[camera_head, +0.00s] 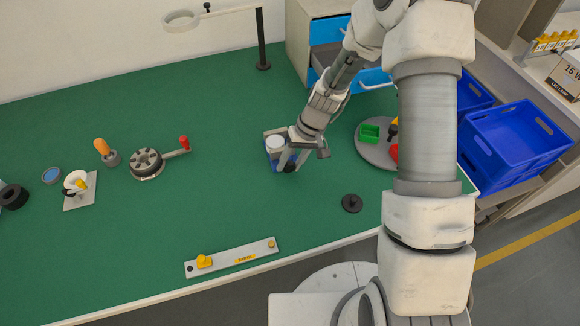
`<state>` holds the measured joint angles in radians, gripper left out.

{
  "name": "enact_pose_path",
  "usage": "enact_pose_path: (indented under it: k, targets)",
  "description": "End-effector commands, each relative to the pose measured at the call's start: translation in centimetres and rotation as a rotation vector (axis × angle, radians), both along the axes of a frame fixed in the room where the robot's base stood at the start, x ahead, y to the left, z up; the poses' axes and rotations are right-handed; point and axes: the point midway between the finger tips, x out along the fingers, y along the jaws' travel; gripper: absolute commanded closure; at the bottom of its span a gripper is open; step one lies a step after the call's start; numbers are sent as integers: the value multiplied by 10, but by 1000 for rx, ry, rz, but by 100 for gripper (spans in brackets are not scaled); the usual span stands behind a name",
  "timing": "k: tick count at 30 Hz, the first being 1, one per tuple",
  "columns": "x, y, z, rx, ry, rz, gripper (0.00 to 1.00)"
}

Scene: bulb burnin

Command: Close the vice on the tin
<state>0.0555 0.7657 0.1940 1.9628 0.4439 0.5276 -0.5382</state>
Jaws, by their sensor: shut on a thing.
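The tin (275,142) is a small white-topped cylinder near the middle of the green bench. It stands upright at the vice (268,152), a small blue and grey fixture largely hidden by the tin and my gripper. My gripper (288,166) points down at the vice's near right side, just beside the tin. Its fingers are shut on a small dark part, which looks like the vice handle. The gap between the vice's jaws and the tin cannot be made out.
A grey round tray (372,153) with a green box (370,133) lies right of my gripper. A black knobbed disc (351,203) lies nearer. A grey bar (228,257) with a yellow knob lies at the front edge. A lamp post (262,45) stands behind.

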Motion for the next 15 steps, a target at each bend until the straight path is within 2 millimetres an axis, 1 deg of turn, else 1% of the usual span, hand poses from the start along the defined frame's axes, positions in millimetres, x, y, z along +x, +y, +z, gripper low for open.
enact_pose_path:
  k: [1, 12, 13, 15]
  targets:
    - [0, -1, -2, 8, 2, -3, 100]
    - [0, -1, 0, 16, 5, 0, 100]
    - [0, -1, 0, 16, 5, 0, 50]
    - [0, -1, 0, 16, 5, 0, 37]
